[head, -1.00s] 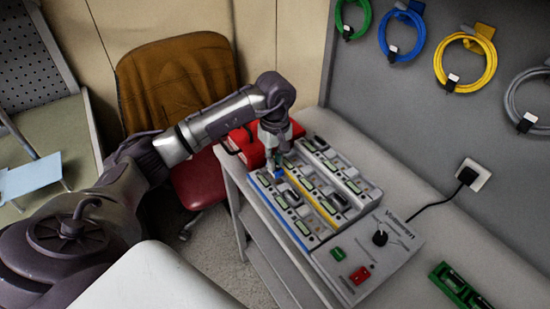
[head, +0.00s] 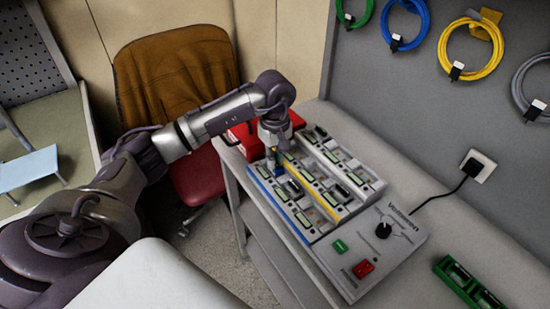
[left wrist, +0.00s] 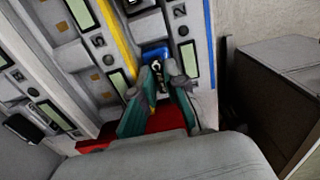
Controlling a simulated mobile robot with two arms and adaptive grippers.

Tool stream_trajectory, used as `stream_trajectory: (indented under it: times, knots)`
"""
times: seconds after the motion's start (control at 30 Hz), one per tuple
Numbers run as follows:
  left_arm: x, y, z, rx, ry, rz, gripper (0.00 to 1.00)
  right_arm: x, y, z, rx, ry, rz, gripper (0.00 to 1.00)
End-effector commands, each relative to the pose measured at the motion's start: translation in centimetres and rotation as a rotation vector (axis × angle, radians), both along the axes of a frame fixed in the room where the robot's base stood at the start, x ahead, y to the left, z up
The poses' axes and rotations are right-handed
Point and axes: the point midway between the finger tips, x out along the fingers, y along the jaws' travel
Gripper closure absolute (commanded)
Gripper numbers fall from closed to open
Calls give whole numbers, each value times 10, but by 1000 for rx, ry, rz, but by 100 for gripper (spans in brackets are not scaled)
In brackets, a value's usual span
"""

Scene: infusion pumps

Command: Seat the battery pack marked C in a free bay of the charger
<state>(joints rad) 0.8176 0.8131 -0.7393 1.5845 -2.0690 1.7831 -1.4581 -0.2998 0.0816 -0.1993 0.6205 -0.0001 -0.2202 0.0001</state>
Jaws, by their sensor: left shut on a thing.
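The battery pack (left wrist: 155,54) is blue with a black label whose white lettering starts with what looks like a C. My left gripper (left wrist: 165,82) is shut on it, with teal fingers on either side. In the head view the left gripper (head: 275,157) points down over the far end of the charger's blue-striped row. The charger (head: 376,251) is a grey unit with rows of bays along blue and yellow stripes; it also shows in the left wrist view (left wrist: 107,62). Whether the pack touches a bay floor is hidden. My right gripper is out of view.
A red case (head: 246,138) stands behind the charger's far end. Dark packs sit in some bays, near the held one. A green holder (head: 463,284) lies at the right on the bench. A black power cord (head: 440,195) runs to the wall socket.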

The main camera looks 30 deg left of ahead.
Motion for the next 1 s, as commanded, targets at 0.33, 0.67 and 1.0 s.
stream_trajectory:
  times: [0.33, 0.67, 1.0]
  knots:
    - [0, 0, -3, 0, -1, 0, 100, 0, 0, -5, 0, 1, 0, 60]
    - [0, 0, -5, 0, -1, 0, 70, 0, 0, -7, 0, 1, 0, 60]
    - [1, 0, -4, -2, -4, 0, 59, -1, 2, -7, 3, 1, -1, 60]
